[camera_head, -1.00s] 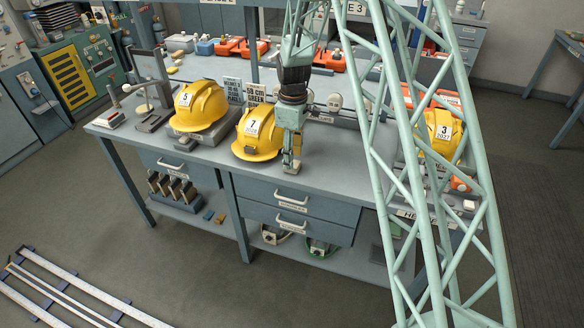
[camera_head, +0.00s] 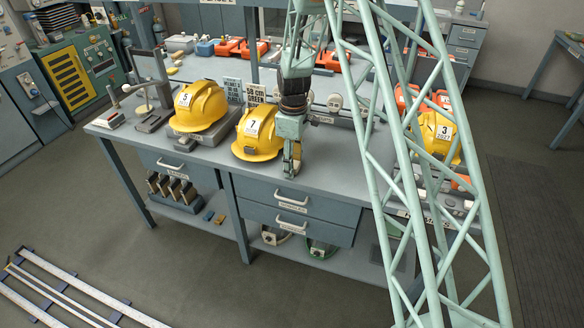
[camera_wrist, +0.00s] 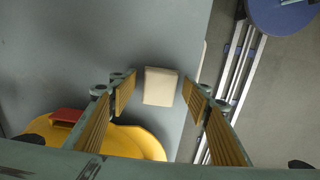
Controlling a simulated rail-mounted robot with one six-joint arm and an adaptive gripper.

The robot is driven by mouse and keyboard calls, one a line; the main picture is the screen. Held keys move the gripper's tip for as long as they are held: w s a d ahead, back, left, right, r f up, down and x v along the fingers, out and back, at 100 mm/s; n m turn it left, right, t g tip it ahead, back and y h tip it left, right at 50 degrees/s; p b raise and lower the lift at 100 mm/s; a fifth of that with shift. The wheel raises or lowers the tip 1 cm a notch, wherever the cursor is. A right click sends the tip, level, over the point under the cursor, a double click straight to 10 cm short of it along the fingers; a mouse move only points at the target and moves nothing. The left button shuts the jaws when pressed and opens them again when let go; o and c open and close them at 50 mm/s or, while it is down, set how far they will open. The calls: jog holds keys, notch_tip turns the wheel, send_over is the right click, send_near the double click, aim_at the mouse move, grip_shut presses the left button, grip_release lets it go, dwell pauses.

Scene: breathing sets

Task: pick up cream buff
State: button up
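The cream buff (camera_wrist: 160,87) is a small cream block with rounded edges, lying on the grey bench top close to its front edge. In the wrist view it sits between and just beyond the tips of my gripper (camera_wrist: 158,92), with a gap on both sides. The fingers, with ribbed tan pads, are spread open and hold nothing. In the head view my gripper (camera_head: 291,170) points down at the bench (camera_head: 333,165), just right of yellow helmet 7 (camera_head: 257,140). I cannot make out the buff there.
Helmet 7 also shows close beside my gripper in the wrist view (camera_wrist: 133,140). Helmet 5 (camera_head: 200,106) stands further left, and helmet 3 (camera_head: 437,142) is behind my lattice arm. Small signs (camera_head: 243,90) stand behind helmet 7. Bench beyond the buff looks clear.

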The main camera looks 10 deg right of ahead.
jog(key=c, duration=0.9)
jog(key=shift+o, duration=0.2)
jog(key=shift+r, duration=0.1)
jog(key=shift+r, duration=1.8)
jog(key=s+a+r, duration=0.1)
jog(key=s+a, duration=0.2)
jog(key=s, duration=1.2)
jog(key=shift+s+a+r+p, duration=0.15)
jog(key=shift+s+a+p, duration=0.05)
jog(key=shift+s+p, duration=0.15)
jog(key=shift+w, duration=0.15)
